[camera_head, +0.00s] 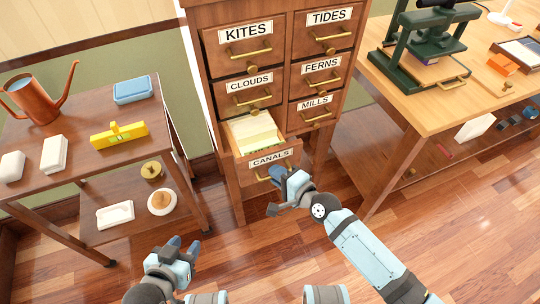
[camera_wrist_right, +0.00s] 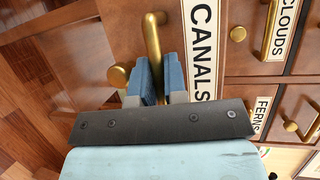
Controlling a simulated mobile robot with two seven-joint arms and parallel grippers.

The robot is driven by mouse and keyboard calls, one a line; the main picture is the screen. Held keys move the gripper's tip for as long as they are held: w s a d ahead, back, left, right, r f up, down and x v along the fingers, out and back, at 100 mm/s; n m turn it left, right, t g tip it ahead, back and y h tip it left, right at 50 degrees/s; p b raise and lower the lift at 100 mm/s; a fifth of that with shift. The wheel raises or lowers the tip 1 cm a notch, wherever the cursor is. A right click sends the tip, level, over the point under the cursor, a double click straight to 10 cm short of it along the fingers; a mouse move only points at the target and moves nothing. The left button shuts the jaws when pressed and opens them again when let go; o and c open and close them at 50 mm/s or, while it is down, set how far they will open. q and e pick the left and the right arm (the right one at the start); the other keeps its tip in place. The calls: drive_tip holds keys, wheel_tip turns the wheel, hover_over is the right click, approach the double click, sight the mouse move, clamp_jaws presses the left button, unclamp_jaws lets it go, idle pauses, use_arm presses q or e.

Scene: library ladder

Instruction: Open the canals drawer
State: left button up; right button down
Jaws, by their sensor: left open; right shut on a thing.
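The canals drawer (camera_head: 284,163) is the lowest in the left column of the wooden cabinet (camera_head: 235,12). It stands pulled out, with pale cards (camera_head: 252,132) showing inside. Its label reads CANALS, also in the right wrist view (camera_wrist_right: 201,50). My right gripper (camera_head: 279,179) is at the drawer front, shut on its brass handle (camera_wrist_right: 152,45). In the right wrist view its blue fingertips (camera_wrist_right: 162,82) sit on either side of the handle bar. In the head view the gripper partly hides the handle. My left gripper (camera_head: 182,246) is open and empty, low over the floor.
A wooden cart (camera_head: 85,160) at left carries a watering can (camera_head: 38,98), a yellow level (camera_head: 118,135) and a blue box (camera_head: 132,90). A workbench (camera_head: 425,105) with a green press (camera_head: 425,50) stands at right. Floor before the cabinet is clear apart from my arms.

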use_arm(q)
drive_tip(key=shift+s, duration=0.1)
use_arm(e)
drive_tip(key=shift+s+d, duration=0.25)
drive_tip(key=shift+s, duration=0.45)
drive_tip(key=shift+s+d, duration=0.2)
drive_tip(key=shift+s, duration=0.5)
drive_tip(key=c, duration=1.5)
unclamp_jaws()
use_arm(q)
drive_tip(key=shift+r+p, duration=0.2)
drive_tip(key=shift+p, duration=0.4)
use_arm(e)
drive_tip(key=v, duration=1.4)
